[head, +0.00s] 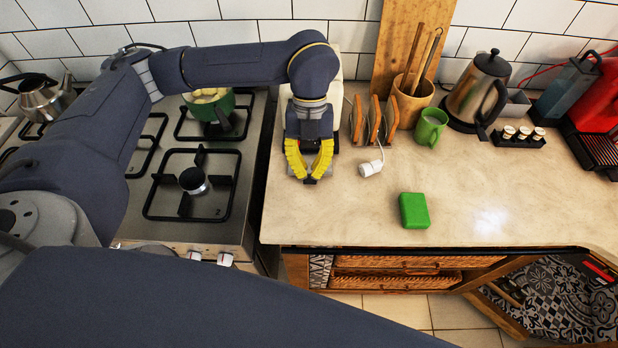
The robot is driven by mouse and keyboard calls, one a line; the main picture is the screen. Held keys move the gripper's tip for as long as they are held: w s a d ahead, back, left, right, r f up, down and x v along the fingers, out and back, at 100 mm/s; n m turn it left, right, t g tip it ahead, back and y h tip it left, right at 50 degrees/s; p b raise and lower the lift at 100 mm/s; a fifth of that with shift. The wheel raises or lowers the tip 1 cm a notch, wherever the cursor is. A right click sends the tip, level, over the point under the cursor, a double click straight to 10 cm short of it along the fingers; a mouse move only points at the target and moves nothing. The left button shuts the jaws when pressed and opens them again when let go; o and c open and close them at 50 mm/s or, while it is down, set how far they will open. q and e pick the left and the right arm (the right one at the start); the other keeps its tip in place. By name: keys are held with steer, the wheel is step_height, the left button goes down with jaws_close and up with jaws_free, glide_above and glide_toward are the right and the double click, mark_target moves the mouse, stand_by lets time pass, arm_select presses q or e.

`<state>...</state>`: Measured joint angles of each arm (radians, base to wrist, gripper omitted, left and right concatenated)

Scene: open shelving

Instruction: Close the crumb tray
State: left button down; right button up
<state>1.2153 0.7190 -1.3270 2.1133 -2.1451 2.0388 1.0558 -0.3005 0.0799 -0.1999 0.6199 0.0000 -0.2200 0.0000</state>
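My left gripper (311,179) points down over the left end of the counter. Its yellow fingers lean inward and their dark tips come together, with nothing clearly held between them. A pale cream appliance (346,66), perhaps the toaster, shows in part behind my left arm; most of it is hidden by the arm and gripper. I cannot make out the crumb tray; the gripper is in front of where the appliance's lower front would be. My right gripper is not in view.
A white plug (371,168), a wooden rack (374,121) and a green mug (430,127) stand right of the gripper. A green block (414,210) lies near the front edge. The gas stove (200,230) holds a green pot (212,107). The right-front counter is clear.

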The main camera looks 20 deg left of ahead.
mark_target(308, 199)
arm_select(q)
steer(key=x, duration=1)
steer(key=shift+s+r, duration=0.15)
steer(key=shift+s, duration=0.1)
steer(key=shift+w+a+r, duration=0.1)
steer(key=shift+w+a, duration=0.1)
steer(key=shift+w, duration=0.35)
steer(key=shift+w+a, duration=0.2)
steer(key=shift+w, duration=0.4)
steer(key=shift+w+a, duration=0.3)
steer(key=shift+w, duration=0.4)
steer(key=shift+w, duration=0.1)
